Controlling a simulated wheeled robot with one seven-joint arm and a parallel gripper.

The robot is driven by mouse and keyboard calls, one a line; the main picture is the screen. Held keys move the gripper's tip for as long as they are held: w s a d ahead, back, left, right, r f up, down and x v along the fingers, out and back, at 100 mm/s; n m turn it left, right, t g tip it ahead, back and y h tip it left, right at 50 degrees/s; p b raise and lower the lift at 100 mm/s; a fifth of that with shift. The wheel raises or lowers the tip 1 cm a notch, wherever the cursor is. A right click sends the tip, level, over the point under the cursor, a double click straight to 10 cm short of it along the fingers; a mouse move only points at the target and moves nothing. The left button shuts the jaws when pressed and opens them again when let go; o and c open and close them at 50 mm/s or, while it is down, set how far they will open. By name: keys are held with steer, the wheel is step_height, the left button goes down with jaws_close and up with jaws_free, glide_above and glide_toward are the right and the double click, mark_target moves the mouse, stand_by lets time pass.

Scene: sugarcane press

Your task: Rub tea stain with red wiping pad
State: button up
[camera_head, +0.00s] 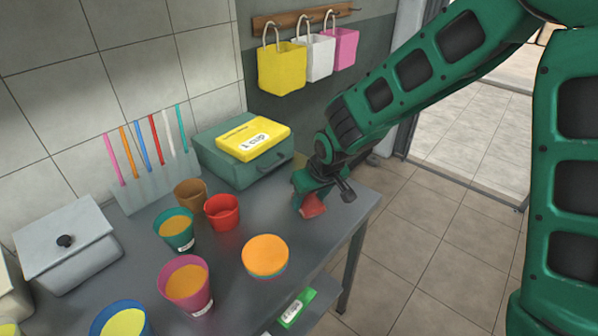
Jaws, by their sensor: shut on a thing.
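My gripper (308,193) is over the right end of the grey table (228,291), near its right edge. It is shut on the red wiping pad (314,205), which shows below and between the green fingers. The pad is low, close to the tabletop. I cannot tell whether it touches the surface. I cannot make out a tea stain; the gripper and pad hide part of the tabletop there.
Left of my gripper stand a red cup (222,212), a brown cup (191,194), a teal cup (175,231) and a magenta cup (187,286). An orange-topped round item (265,255) is nearer. A green box (243,170) bearing a yellow pack (253,139) stands behind.

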steer(key=shift+w+a+r, duration=0.2)
steer(key=shift+w+a, duration=0.05)
steer(key=shift+a, duration=0.1)
steer(key=shift+w+a, duration=0.2)
steer(key=shift+a, duration=0.15)
steer(key=shift+w+a, duration=0.25)
steer(key=shift+d+r, duration=0.15)
steer(key=shift+r, duration=0.4)
steer(key=shift+s+r, duration=0.1)
steer(key=shift+r, duration=0.3)
step_height(320, 180, up, 2)
steer(key=shift+r, duration=1.7)
